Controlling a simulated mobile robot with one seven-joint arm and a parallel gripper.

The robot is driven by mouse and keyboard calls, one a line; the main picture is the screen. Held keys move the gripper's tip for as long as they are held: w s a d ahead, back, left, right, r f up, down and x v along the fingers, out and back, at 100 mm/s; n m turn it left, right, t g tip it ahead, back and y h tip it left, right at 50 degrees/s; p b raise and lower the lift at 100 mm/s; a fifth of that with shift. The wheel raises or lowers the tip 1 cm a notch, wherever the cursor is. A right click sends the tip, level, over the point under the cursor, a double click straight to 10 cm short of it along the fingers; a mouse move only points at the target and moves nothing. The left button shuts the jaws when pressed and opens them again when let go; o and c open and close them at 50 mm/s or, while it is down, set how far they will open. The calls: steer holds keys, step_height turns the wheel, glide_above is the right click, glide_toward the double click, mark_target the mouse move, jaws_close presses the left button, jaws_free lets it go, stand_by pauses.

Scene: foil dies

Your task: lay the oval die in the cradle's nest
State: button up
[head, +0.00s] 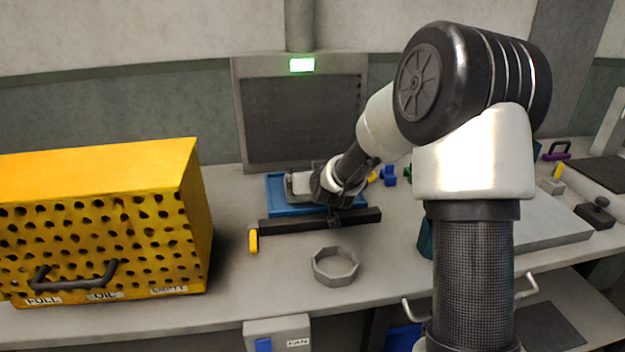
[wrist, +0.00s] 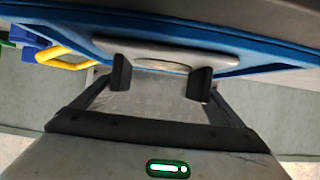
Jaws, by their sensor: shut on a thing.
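My gripper (wrist: 161,79) is shut, with its two dark fingers on a pale grey rounded piece (wrist: 215,57) that I take to be the oval die. The pale piece (head: 298,184) also shows in the head view, left of my gripper (head: 322,183) and over the blue tray (head: 273,208). The tray's blue rim (wrist: 80,38) runs behind it in the wrist view. I cannot tell whether the piece touches the tray or hangs just above it. The fingers hide part of it. No nest can be made out; the blue tray may be the cradle.
A grey octagonal ring (head: 335,277) lies nearer. A yellow perforated box (head: 100,180) fills the left. Small blue pieces (head: 389,178) lie right of the tray.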

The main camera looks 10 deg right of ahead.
steer(key=shift+r, duration=0.1)
steer(key=o, duration=1.1)
steer(key=shift+s+r, duration=0.15)
steer(key=p+v, duration=0.1)
steer(key=v, duration=1)
steer(key=shift+s+p, duration=0.3)
steer(key=shift+p, duration=0.1)
steer(key=shift+r, duration=0.15)
